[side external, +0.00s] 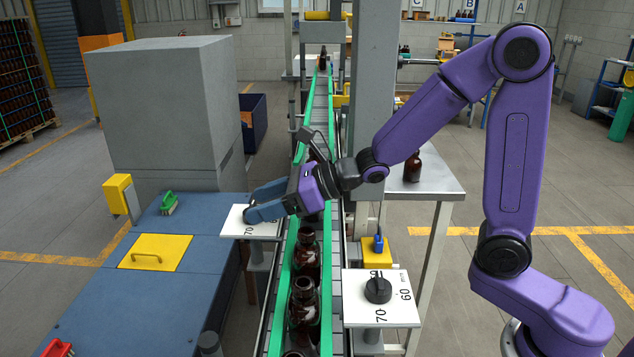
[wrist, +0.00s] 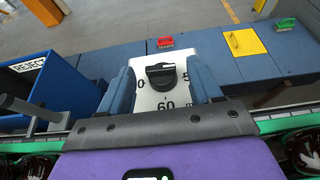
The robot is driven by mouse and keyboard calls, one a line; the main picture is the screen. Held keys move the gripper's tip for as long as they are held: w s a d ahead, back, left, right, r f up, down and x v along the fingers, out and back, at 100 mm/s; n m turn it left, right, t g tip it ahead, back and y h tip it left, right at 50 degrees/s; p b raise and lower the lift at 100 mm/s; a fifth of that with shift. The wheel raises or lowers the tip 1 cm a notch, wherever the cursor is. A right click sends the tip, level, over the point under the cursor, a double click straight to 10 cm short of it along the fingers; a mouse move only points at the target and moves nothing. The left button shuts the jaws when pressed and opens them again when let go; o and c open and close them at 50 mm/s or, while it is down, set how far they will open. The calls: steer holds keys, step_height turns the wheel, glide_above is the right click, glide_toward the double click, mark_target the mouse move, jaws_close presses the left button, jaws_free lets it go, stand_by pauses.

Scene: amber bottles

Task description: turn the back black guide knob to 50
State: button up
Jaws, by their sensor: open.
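A black guide knob (wrist: 161,76) sits on a white dial plate (wrist: 180,42) in the wrist view, with its grip bar lying roughly left to right. A 60 and parts of other numbers show around it. My gripper (wrist: 160,72) is open, with one blue finger on each side of the knob and gaps between. In the side external view my gripper (side external: 251,205) is over the white plate (side external: 233,222) left of the conveyor and hides that knob. A second black knob (side external: 378,289) stands on the front right plate (side external: 353,308), marked 60 and 70.
A conveyor (side external: 323,110) with green rails runs under my arm and carries brown bottles (side external: 304,300). A blue bench (side external: 90,290) with a yellow lid (side external: 155,252) is at left. A blue reject bin (wrist: 45,88) shows in the wrist view. Another bottle (side external: 412,167) stands on a side table.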

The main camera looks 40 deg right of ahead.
steer(key=v, duration=1.6)
steer(key=s+a+f+n+g, duration=0.1)
steer(key=s+a+n+g, duration=0.1)
steer(key=s+n, duration=0.3)
steer(key=s+a+f+n+g, duration=0.1)
steer(key=s+n+g, duration=0.3)
steer(key=n, duration=0.5)
steer(key=s+a+f+n+g, duration=0.1)
steer(key=s+a+n+g, duration=0.2)
steer(key=s+n, duration=0.4)
steer(key=shift+s+f+n, duration=0.2)
steer(key=shift+s+n, duration=0.2)
steer(key=s+d+f+n+h, duration=0.4)
steer(key=d+f+n+h, duration=0.4)
steer(key=n, duration=0.9)
steer(key=shift+s+d+f+n+h, duration=0.15)
steer(key=shift+d+f+n+h, duration=0.2)
steer(key=shift+d+h, duration=0.4)
steer(key=shift+d, duration=0.15)
